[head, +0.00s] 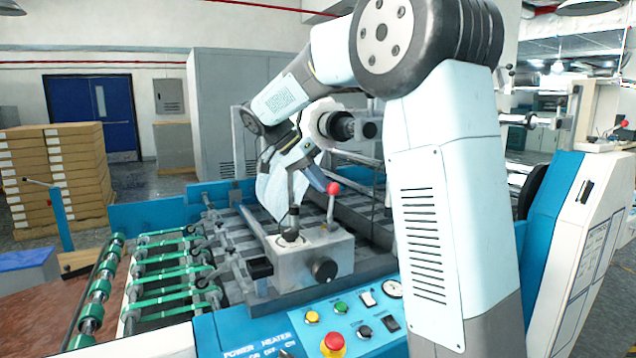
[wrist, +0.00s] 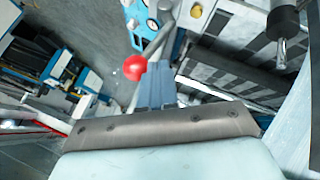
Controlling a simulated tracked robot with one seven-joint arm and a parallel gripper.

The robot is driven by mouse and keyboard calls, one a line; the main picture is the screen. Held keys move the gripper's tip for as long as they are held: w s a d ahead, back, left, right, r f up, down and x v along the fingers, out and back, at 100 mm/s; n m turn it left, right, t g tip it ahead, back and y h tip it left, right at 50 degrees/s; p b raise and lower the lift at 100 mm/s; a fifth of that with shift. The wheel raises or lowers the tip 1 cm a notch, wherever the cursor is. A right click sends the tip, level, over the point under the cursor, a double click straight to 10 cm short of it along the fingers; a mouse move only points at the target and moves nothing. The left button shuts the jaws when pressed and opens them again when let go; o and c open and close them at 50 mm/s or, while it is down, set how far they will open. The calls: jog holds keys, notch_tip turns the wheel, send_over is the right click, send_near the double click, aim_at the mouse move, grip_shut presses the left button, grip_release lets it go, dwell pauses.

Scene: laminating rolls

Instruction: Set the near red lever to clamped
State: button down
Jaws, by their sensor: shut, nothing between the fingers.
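The near red lever (head: 332,190) stands about upright on top of the grey metal block (head: 310,264), its round red knob at the upper end. My gripper (head: 326,184) is shut and empty, angled down from the upper left, with its tip right beside the knob. In the wrist view the red knob (wrist: 135,68) lies just left of my gripper's closed blue-grey fingers (wrist: 159,72). I cannot tell whether the fingers touch the knob. The lever's shaft shows below the knob in the head view.
The blue control panel (head: 300,330) carries a red stop button (head: 333,344) and several smaller buttons in front of the block. Green rollers (head: 165,265) lie to the left. A short dark rod (head: 293,210) stands left of the lever on the block.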

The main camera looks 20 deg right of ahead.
aim_at(330, 191)
jog(key=shift+s+a+t, duration=0.25)
jog(key=shift+s+t, duration=0.05)
jog(key=shift+s, duration=0.1)
jog(key=shift+s+d+r+m+t+y, duration=0.1)
jog(key=shift+s+m+t+y, duration=0.1)
jog(key=shift+s+t, duration=0.35)
jog(key=shift+s+d+r+m+t+y, duration=0.1)
jog(key=shift+s+d+m+t, duration=0.1)
jog(key=shift+s+t, duration=0.35)
jog(key=shift+s+d+m+t+y, duration=0.1)
jog(key=shift+s+m+t, duration=0.1)
jog(key=shift+s+t, duration=0.35)
jog(key=s, duration=0.1)
jog(key=s+t, duration=0.1)
jog(key=s+m+t, duration=0.1)
jog(key=shift+d+f, duration=0.2)
jog(key=shift+f, duration=0.1)
jog(key=shift+s+d+f, duration=0.1)
jog(key=shift+s+f, duration=0.25)
jog(key=shift+s, duration=0.2)
